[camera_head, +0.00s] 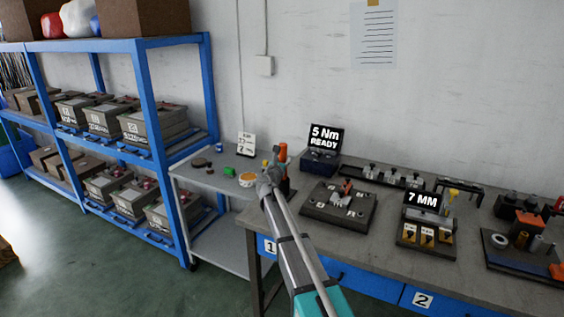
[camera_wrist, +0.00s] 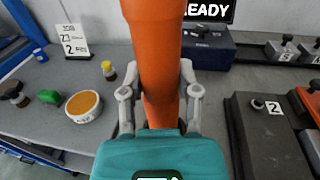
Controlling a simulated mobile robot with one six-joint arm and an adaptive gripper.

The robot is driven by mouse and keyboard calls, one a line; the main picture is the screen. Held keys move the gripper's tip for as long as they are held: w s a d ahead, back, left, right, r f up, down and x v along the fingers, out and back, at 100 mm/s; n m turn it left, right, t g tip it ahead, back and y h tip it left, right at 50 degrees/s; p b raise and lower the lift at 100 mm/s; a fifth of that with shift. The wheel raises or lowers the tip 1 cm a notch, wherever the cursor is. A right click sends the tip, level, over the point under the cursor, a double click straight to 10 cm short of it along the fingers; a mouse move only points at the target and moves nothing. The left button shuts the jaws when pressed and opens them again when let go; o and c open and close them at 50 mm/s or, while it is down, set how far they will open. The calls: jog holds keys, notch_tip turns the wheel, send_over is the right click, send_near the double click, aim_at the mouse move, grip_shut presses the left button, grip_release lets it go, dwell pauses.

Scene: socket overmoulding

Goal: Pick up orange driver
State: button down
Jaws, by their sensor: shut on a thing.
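The orange driver (camera_wrist: 155,55) stands upright between the fingers of my gripper (camera_wrist: 160,95) in the wrist view. The fingers close on it from both sides. In the head view the orange driver (camera_head: 283,154) shows beyond my gripper (camera_head: 274,170), near the left end of the workbench. My gripper and arm cover its lower part there, so I cannot tell whether its foot touches the bench.
A blue box with a "5 Nm READY" screen (camera_head: 325,138) stands behind the driver. A dark fixture plate (camera_head: 312,211) lies to the right. On the left, a grey side table (camera_head: 205,185) holds a bowl of orange material (camera_wrist: 83,105) and small bottles.

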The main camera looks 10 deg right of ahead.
aim_at(282, 147)
jog(key=shift+r+p, duration=2.75)
jog(key=shift+r, duration=0.45)
